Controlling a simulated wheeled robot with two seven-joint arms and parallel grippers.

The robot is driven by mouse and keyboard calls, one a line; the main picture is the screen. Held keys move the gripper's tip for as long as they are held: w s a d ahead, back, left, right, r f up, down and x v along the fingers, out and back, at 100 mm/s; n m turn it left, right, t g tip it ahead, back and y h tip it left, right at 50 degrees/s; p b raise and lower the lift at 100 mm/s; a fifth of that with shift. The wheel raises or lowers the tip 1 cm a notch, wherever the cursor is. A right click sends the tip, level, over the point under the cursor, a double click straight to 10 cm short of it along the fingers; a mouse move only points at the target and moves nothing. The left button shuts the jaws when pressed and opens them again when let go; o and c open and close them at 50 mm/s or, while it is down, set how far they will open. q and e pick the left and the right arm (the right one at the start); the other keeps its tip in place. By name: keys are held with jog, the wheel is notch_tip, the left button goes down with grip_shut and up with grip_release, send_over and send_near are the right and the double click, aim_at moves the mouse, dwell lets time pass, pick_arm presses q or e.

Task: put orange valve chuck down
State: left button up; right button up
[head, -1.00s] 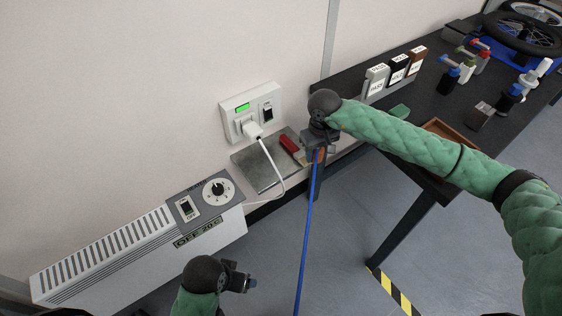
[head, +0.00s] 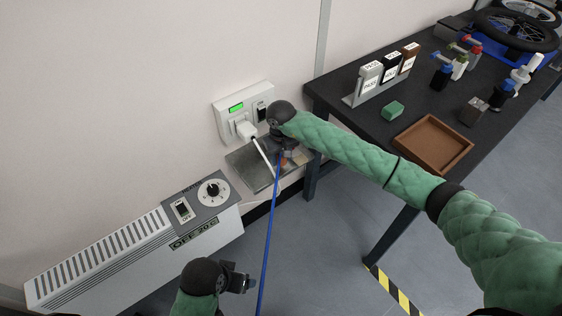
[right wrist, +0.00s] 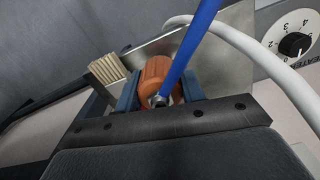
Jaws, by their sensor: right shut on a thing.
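The orange valve chuck (right wrist: 156,78) is between the fingers of my right gripper (right wrist: 158,95) in the right wrist view, with a blue hose (right wrist: 192,45) running from it. In the head view my right gripper (head: 280,150) is over the grey metal plate (head: 248,168) by the wall, and the hose (head: 270,215) hangs down from it. The gripper hides most of the chuck there. Whether the chuck touches the plate I cannot tell. My left gripper (head: 238,281) is low at the front, away from the plate; its finger gap is unclear.
A brush with tan bristles (right wrist: 103,78) lies close beside the gripper. A white cable (right wrist: 275,65) from the wall socket (head: 243,112) passes over the plate. The white heater (head: 130,250) is at left. The dark workbench (head: 370,120) with a brown tray (head: 433,145) is at right.

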jog(key=shift+f, duration=1.35)
jog(key=shift+f+b, duration=0.15)
jog(key=shift+b, duration=0.15)
jog(key=o, duration=1.1)
